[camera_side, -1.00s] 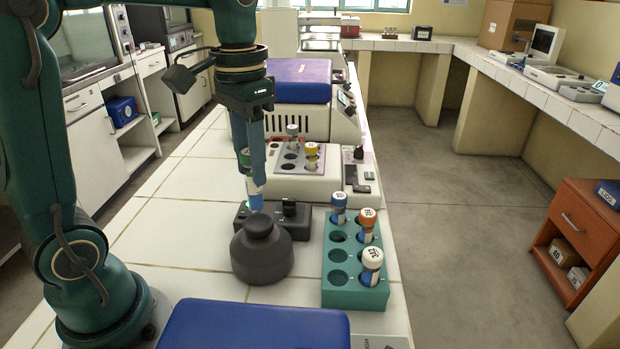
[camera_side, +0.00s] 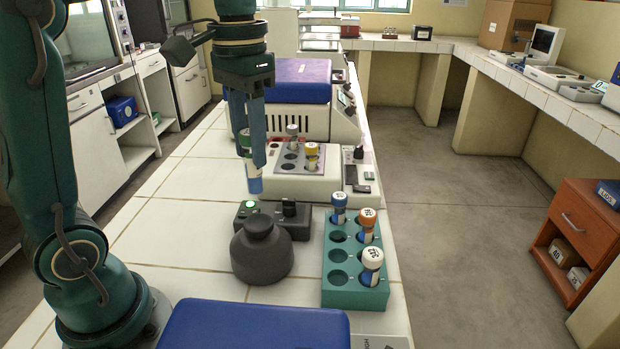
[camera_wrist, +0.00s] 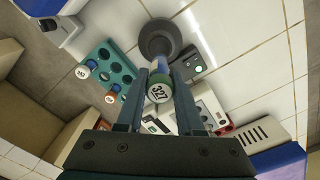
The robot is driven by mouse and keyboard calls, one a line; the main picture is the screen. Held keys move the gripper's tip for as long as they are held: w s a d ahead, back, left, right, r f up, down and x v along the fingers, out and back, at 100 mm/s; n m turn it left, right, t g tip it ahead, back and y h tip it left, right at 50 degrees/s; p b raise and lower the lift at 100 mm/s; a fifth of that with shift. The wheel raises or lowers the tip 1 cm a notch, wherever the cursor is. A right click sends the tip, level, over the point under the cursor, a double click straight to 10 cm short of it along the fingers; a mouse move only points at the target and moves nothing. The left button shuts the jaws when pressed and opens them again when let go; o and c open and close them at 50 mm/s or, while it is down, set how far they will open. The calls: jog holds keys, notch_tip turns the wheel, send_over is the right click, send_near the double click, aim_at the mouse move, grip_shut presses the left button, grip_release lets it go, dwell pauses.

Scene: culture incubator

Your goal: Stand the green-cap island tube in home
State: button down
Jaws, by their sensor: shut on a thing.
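My gripper (camera_side: 254,150) is shut on the green-cap tube (camera_side: 254,184), which hangs upright above the bench, behind the dark bottle in the side view. In the wrist view the green cap (camera_wrist: 159,92), marked 327, sits between the fingers of my gripper (camera_wrist: 160,88). The rack also shows in the wrist view (camera_wrist: 122,70). Which place is home cannot be told.
The dark bottle (camera_side: 262,252) stands in front of a small black device (camera_side: 298,222) with a lit green button. A blue lid (camera_side: 255,326) lies in front. The left tiles are clear.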

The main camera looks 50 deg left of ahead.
jog(key=w+d, duration=0.4)
jog(key=w, duration=0.2)
send_over(352, 256)
jog(key=s+a, duration=0.2)
notch_tip(352, 256, down, 4)
jog(key=shift+m, duration=0.4)
jog(key=shift+w+d+f, duration=0.15)
jog(key=shift+f, duration=2.25)
jog(key=shift+f, duration=0.4)
jog(key=shift+f, duration=0.8)
jog(key=shift+f, duration=0.1)
jog(key=shift+f, duration=1.6)
